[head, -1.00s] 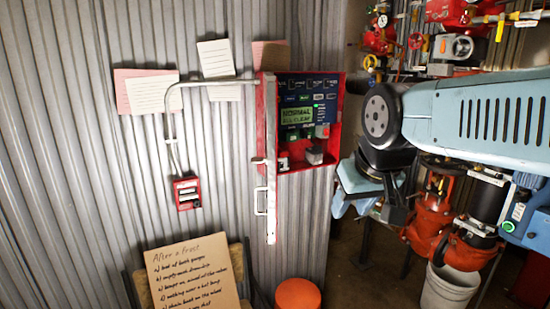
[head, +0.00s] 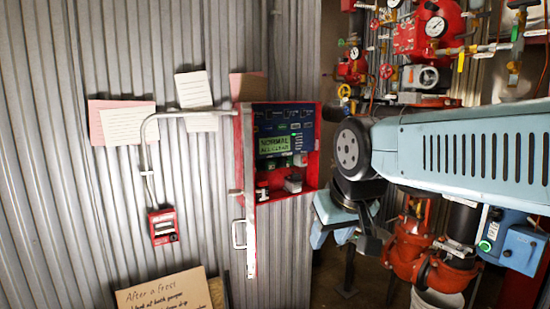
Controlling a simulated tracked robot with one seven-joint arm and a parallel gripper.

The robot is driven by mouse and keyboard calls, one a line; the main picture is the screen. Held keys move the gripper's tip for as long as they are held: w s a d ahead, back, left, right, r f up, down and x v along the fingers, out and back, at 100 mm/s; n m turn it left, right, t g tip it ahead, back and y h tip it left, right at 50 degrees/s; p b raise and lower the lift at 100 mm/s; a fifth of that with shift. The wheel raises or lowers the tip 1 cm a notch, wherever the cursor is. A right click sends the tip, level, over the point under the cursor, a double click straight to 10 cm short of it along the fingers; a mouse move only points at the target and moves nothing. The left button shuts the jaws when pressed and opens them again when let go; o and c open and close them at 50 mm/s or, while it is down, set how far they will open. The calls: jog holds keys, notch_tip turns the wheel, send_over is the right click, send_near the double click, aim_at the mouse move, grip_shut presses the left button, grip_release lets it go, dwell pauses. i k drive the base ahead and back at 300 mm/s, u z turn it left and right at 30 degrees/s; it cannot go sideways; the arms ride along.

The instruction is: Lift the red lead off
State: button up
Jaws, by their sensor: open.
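The red alarm panel box (head: 311,168) hangs on the corrugated wall, its door (head: 249,225) swung open and seen nearly edge-on. Its display (head: 275,145) reads NORMAL ALL CLEAR. Low inside are a grey block (head: 293,184) and a small red part (head: 262,195); I cannot tell whether that red part is the lead. My gripper (head: 333,236) is open, to the right of and a little below the box in the picture, apart from it. My own wrist hides part of the gripper.
A red call point (head: 163,226) and bent grey conduit (head: 146,150) are left of the box. Papers (head: 124,124) are on the wall. A handwritten board (head: 165,292) stands below. Red valves and pipework (head: 408,245) crowd the right behind my arm.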

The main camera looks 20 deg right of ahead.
aim_at(261, 183)
jog(key=z, duration=1.15)
jog(key=i, duration=0.4)
jog(key=z, duration=0.05)
